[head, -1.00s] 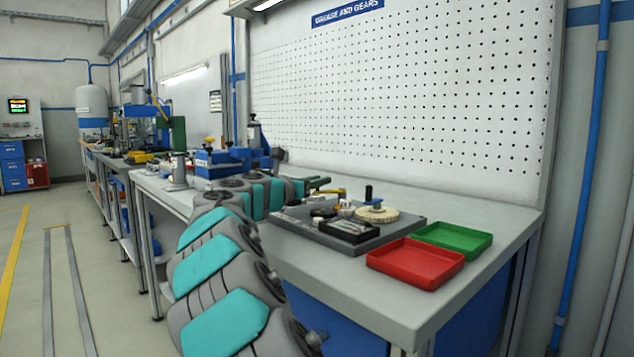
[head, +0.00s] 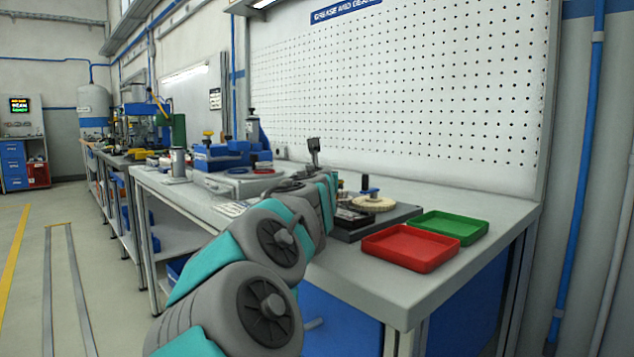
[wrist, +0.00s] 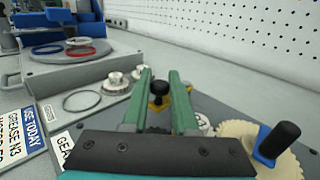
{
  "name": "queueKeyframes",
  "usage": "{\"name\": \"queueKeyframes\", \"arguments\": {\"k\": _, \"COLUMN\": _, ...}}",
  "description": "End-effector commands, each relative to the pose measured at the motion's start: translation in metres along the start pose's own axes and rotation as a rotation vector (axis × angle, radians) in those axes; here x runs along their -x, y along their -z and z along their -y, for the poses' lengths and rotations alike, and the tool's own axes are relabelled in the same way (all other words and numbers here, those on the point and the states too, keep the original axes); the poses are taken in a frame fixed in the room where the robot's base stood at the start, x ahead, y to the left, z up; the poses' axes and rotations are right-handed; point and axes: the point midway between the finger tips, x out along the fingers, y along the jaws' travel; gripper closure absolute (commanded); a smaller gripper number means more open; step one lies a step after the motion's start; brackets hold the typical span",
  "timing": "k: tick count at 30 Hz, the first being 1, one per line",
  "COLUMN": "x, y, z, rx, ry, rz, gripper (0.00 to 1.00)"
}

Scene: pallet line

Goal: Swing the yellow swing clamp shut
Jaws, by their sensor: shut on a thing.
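The yellow swing clamp (wrist: 156,111) shows in the wrist view between my gripper's two green fingers, with a black knob on top. My gripper (wrist: 161,78) is shut on the clamp, its fingers on either side of the knob. How far the clamp is swung is hard to tell, because the fingers cover much of it. In the head view my arm hides the clamp and the gripper.
A cream gear (wrist: 240,137) with a blue crank and black handle (wrist: 279,140) stands right of the gripper on a grey plate (head: 400,215). Small metal parts (wrist: 117,83) lie left. Red (head: 411,247) and green (head: 447,227) trays sit at the table's front right.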

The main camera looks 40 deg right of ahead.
Motion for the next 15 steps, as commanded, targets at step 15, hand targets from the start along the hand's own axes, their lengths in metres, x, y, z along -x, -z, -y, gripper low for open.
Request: {"name": "queueKeyframes", "arguments": {"k": 15, "x": 0.009, "y": 0.0, "z": 0.017, "rx": -0.002, "ry": -0.263, "rz": 0.002, "gripper": 1.0}}
